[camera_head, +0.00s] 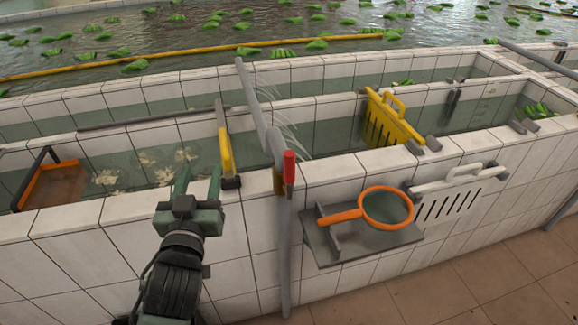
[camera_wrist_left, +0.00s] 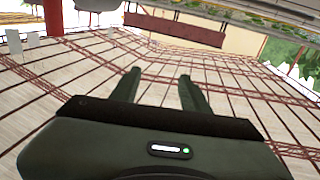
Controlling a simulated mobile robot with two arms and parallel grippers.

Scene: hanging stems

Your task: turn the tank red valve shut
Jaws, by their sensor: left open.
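The red valve handle (camera_head: 290,167) stands upright on a grey pipe (camera_head: 284,240) at the front wall of the tiled tank, in the head view. A brown-yellow fitting (camera_head: 278,181) sits beside it on the pipe. My left gripper (camera_head: 198,183) is open and empty, to the left of the handle and apart from it, over the tank's front rim. Its two fingers (camera_wrist_left: 158,88) also show spread in the left wrist view, with nothing between them. I cannot make out the valve handle in that view. My right gripper is not in view.
A yellow-handled tool (camera_head: 225,152) stands just beyond my left gripper. An orange-rimmed net (camera_head: 386,208) lies on a grey shelf (camera_head: 330,245) to the right of the pipe. An orange tray (camera_head: 48,186) is at left.

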